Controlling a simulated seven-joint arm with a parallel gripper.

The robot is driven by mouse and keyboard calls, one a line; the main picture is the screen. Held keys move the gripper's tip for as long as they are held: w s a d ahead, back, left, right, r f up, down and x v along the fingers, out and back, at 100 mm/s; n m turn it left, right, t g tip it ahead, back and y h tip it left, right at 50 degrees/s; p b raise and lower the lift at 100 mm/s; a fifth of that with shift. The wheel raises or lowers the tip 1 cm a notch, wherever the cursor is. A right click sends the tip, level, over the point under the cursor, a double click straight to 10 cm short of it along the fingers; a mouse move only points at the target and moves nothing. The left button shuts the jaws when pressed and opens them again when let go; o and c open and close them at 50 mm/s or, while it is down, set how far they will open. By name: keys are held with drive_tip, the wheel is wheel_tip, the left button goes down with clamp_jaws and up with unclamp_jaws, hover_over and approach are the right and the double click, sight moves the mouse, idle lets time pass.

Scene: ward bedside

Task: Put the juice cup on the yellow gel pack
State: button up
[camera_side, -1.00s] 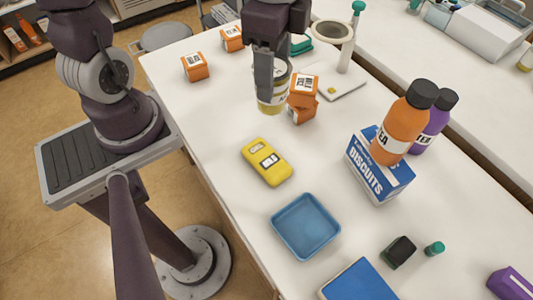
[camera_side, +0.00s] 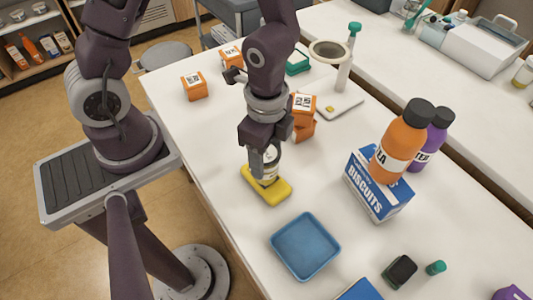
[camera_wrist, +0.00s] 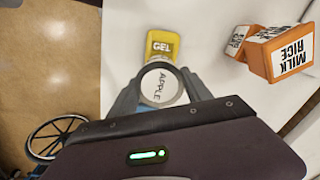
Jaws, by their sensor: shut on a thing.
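The juice cup (camera_side: 267,166), a small pale cup with a dark-lettered label, is between the fingers of my gripper (camera_side: 264,165). In the wrist view the juice cup (camera_wrist: 160,86) is seen from above, marked "APPLE", with a grey finger on each side. The yellow gel pack (camera_side: 262,190) lies flat on the white table, directly below the cup in the side view. In the wrist view the gel pack (camera_wrist: 161,42) shows beyond the cup, partly hidden by it. I cannot tell whether the cup's base touches the pack.
A blue tray (camera_side: 306,246) sits in front of the pack. A biscuits box (camera_side: 378,186) stands to the right, with an orange bottle (camera_side: 402,142) by it. Table left of the pack is clear.

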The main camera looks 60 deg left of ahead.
drive_tip(key=shift+f, duration=0.25)
drive_tip(key=o, duration=1.6)
drive_tip(key=shift+c, duration=0.2)
wheel_tip(320, 180, up, 12)
drive_tip(key=s+a+r+n+t, duration=0.5)
drive_tip(key=s+a+r+n, duration=0.2)
drive_tip(key=r+n, duration=0.3)
drive_tip(key=a+n, duration=0.1)
drive_tip(key=n, duration=0.1)
drive_tip(key=shift+s+a+r+n+t, duration=0.25)
drive_tip(key=shift+a+r+n+t, duration=0.05)
drive_tip(key=shift+r, duration=0.05)
